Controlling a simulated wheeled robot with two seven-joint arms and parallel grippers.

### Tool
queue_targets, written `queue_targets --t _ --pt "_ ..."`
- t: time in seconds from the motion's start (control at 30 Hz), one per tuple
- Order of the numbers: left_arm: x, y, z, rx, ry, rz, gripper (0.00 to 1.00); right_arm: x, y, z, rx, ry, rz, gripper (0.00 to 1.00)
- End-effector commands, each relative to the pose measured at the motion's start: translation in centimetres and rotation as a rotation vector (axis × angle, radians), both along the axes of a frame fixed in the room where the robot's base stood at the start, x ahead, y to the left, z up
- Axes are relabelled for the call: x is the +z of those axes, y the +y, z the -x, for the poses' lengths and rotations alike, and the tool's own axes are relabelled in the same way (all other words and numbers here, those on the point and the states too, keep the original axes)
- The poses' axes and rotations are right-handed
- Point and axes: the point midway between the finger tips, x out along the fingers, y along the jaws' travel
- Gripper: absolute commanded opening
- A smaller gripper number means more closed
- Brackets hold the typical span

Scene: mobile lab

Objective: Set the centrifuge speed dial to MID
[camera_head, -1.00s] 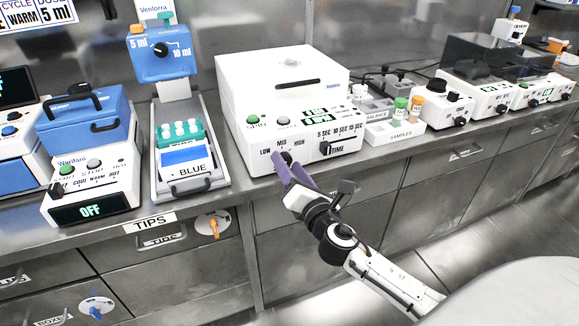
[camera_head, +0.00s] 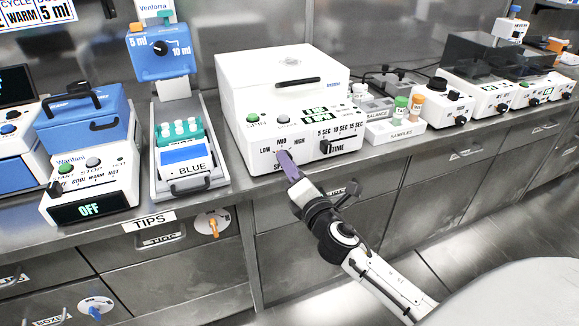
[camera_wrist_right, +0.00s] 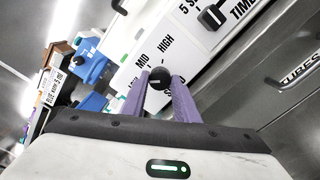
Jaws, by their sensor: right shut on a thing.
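The centrifuge (camera_head: 285,85) is a white box on the steel bench, with LOW, MID and HIGH printed on its front around the speed dial. My right gripper (camera_head: 284,157) is at the dial, its purple fingers covering it in the head view. In the right wrist view the round black speed dial (camera_wrist_right: 158,79) sits between the two purple fingers of the right gripper (camera_wrist_right: 158,90), which is shut on it. The dial's pointer is hard to make out, so its setting cannot be told. My left gripper is not in view.
A black TIME knob (camera_head: 325,146) is on the same front, right of the speed dial. A samples rack (camera_head: 394,133) stands to the right.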

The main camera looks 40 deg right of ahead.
Motion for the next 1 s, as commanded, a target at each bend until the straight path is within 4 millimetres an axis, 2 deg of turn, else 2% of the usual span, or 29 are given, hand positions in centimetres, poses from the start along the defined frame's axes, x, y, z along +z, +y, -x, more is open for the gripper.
queue_targets --t 0.6,1.0 --pt "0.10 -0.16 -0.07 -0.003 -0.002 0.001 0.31 -0.03 -0.02 0.03 -0.001 -0.128 -0.533 0.05" --pt "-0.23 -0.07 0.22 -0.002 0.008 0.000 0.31 -0.03 0.02 0.01 0.000 -0.168 -0.701 0.05"
